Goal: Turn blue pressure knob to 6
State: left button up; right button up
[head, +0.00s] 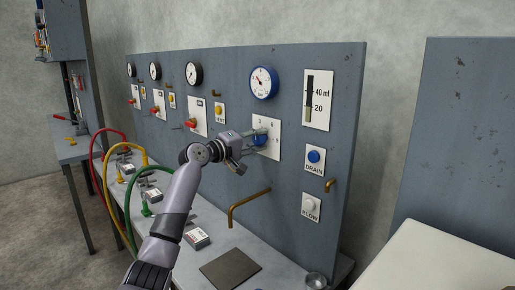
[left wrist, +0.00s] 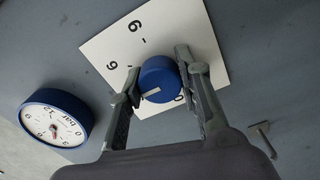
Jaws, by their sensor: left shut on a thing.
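The blue pressure knob (head: 261,136) sits on a white dial plate (head: 273,147) on the grey upright panel. In the left wrist view the knob (left wrist: 160,76) lies between the two fingers of my left gripper (left wrist: 158,63), which is shut on it from both sides. A white pointer line on the knob points to the lower left there. Dial digits show on the plate (left wrist: 115,42), turned in this view; my fingers hide part of the scale. In the head view my left gripper (head: 251,142) reaches the knob from the left. My right gripper is not in view.
A blue-rimmed gauge (head: 264,82) is above the knob; it also shows in the left wrist view (left wrist: 54,120). A level scale (head: 317,100), blue DRAIN button (head: 314,157) and white BLOW button (head: 311,204) are to the right. A brass pipe (head: 240,206) sticks out below.

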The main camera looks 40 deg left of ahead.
pick_arm(q)
jog(key=m+b, duration=0.2)
jog(key=m, duration=0.1)
jog(key=shift+f, duration=0.25)
jog(key=shift+m+b, duration=0.55)
jog(key=shift+m, duration=0.85)
jog(key=o, duration=1.1)
jog(key=shift+r, duration=0.15)
jog(key=shift+o, duration=0.2)
jog(key=s+a, duration=0.1)
jog(key=s, duration=1.1)
